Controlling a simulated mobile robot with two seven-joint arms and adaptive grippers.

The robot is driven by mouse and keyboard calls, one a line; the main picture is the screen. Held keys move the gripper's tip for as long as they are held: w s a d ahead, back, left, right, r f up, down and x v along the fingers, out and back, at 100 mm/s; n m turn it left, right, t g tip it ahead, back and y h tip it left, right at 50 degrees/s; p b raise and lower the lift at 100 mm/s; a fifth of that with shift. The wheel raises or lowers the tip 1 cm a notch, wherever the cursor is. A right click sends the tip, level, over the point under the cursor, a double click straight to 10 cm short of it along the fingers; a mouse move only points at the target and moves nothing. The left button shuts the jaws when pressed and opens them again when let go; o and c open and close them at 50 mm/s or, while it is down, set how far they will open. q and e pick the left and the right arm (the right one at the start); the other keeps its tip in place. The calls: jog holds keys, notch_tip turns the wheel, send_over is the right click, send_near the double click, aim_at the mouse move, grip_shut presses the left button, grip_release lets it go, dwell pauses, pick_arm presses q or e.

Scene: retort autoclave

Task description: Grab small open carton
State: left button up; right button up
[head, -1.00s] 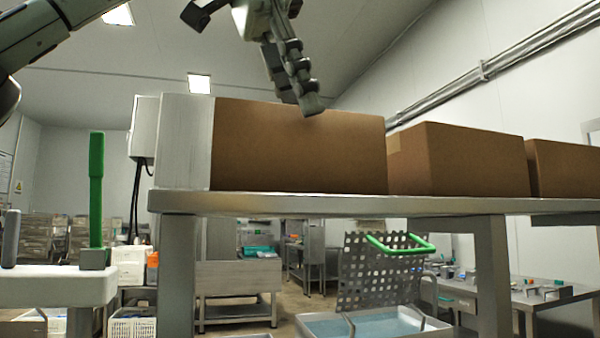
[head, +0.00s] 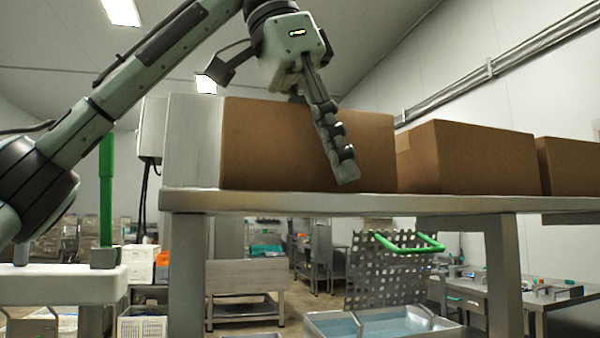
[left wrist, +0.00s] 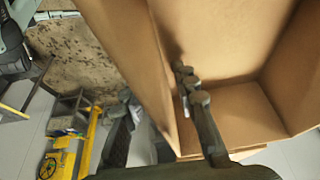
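A brown open carton (head: 268,145) stands at the left end of a raised steel table, and its inside shows in the left wrist view (left wrist: 235,40). My left gripper (head: 330,140) reaches down over it from above. In the head view, one finger hangs in front of the carton's near side, towards its right end. In the left wrist view, the fingers are apart, one inside the carton and the other outside, with a cardboard wall between them. I cannot tell whether either finger touches the wall. My right gripper is not in view.
Two more brown cartons (head: 480,158) (head: 570,165) stand to the right on the same steel table (head: 350,202). A grey metal box (head: 193,140) adjoins the carton's left side. Below are a perforated panel with a green handle (head: 410,245) and a water basin (head: 380,325).

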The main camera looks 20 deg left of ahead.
pick_arm(q)
jog(key=shift+c, duration=0.5)
grip_shut()
jog(key=shift+r, duration=0.15)
notch_tip(320, 180, up, 10)
dwell(0.7)
